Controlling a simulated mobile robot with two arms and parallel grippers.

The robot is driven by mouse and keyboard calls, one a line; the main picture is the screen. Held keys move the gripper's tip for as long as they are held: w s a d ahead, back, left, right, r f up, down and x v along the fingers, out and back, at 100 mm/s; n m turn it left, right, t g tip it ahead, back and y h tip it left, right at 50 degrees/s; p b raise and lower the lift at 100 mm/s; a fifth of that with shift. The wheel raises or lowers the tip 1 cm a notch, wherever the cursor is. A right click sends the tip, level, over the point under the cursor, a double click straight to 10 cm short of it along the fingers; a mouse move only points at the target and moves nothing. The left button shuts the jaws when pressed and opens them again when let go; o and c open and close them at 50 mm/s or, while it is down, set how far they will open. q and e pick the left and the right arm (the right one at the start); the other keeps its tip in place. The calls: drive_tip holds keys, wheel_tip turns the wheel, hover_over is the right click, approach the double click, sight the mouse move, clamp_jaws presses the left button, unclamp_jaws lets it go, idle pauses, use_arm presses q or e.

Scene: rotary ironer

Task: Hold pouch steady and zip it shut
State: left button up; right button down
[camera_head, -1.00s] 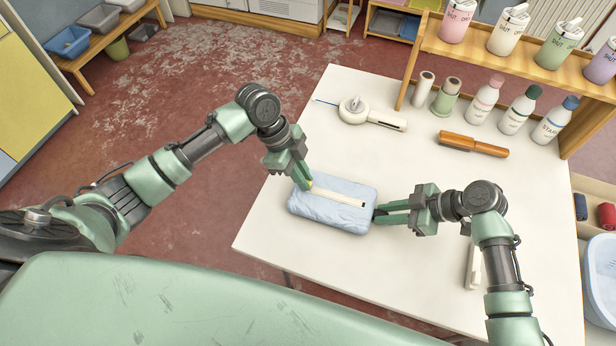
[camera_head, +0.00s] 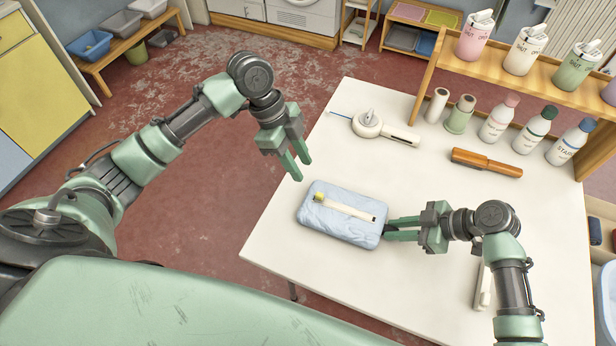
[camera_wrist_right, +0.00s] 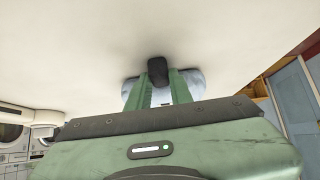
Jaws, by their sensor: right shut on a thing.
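The light blue pouch (camera_head: 332,226) lies flat on the white table. A cream zip strip (camera_head: 346,208) runs along its top, with a yellow pull (camera_head: 319,197) at its left end and a small dark mark at its right end. My right gripper (camera_head: 388,228) is shut on the pouch's right edge. In the right wrist view a dark tab (camera_wrist_right: 157,70) shows between its fingers (camera_wrist_right: 157,88), with blue pouch fabric (camera_wrist_right: 191,80) beyond. My left gripper (camera_head: 303,169) is open and empty, up and left of the pouch, apart from the yellow pull.
A white round device with a handle (camera_head: 368,123) and a wooden-handled brush (camera_head: 486,162) lie on the table (camera_head: 290,240) behind the pouch. Bottles (camera_head: 498,118) and a wooden shelf (camera_head: 480,80) stand at the back right. A white object (camera_head: 483,286) lies by my right arm.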

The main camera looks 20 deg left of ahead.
use_arm(q)
drive_tip(key=shift+v, duration=1.45)
use_arm(e)
drive_tip(key=c, duration=1.2)
unclamp_jaws()
